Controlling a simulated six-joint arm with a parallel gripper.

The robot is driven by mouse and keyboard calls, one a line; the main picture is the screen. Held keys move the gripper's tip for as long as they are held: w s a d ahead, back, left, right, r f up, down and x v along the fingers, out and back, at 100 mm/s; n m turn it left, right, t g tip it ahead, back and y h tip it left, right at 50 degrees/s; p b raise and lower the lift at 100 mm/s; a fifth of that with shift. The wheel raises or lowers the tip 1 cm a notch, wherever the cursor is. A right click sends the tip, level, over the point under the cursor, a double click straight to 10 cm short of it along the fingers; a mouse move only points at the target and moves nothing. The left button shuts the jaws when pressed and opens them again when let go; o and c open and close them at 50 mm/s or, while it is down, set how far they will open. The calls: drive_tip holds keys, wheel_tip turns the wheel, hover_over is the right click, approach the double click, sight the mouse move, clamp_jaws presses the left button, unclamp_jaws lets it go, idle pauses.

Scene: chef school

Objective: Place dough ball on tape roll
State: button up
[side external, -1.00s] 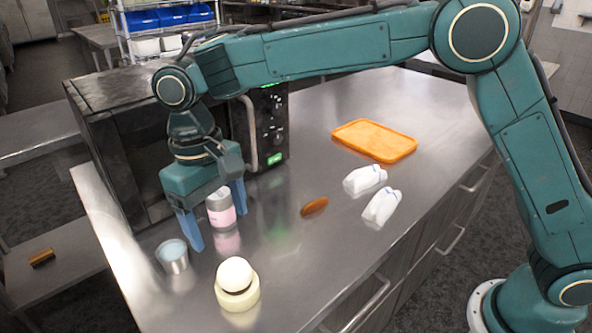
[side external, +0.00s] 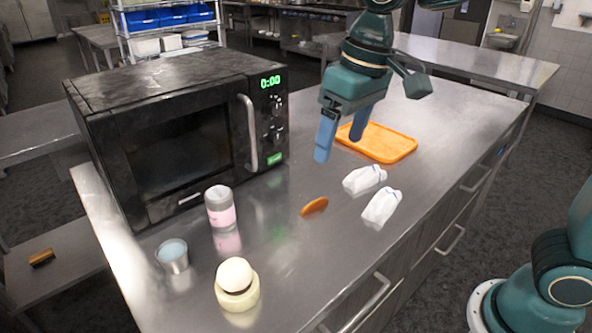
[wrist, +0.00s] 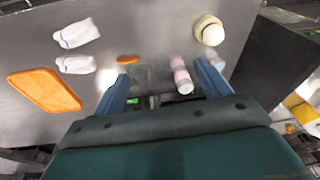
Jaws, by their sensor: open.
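The white dough ball (side external: 235,273) rests on top of the cream tape roll (side external: 239,300) at the near left of the steel counter. In the wrist view the dough ball (wrist: 212,34) and the tape roll (wrist: 203,21) show together at the top right. My gripper (side external: 339,148) is open and empty. It is above the counter near the orange tray, well behind and to the right of the ball and roll. Its two blue fingers also show spread in the wrist view (wrist: 160,70).
A small cup (side external: 173,262) and a pink-labelled bottle (side external: 221,212) stand near the roll. A black microwave (side external: 180,130) fills the back left. An orange-brown oval (side external: 314,206), two white packets (side external: 381,207) and an orange tray (side external: 395,150) lie to the right.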

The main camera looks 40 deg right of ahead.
drive_tip(key=s+d+f+m+t+h, duration=0.1)
drive_tip(key=s+d+f+t, duration=0.2)
drive_tip(key=s+d, duration=0.8)
drive_tip(key=s, duration=0.4)
drive_tip(key=shift+s+d+f+t, duration=0.15)
drive_tip(key=shift+d+f+t, duration=0.05)
drive_tip(key=shift+d+t, duration=0.15)
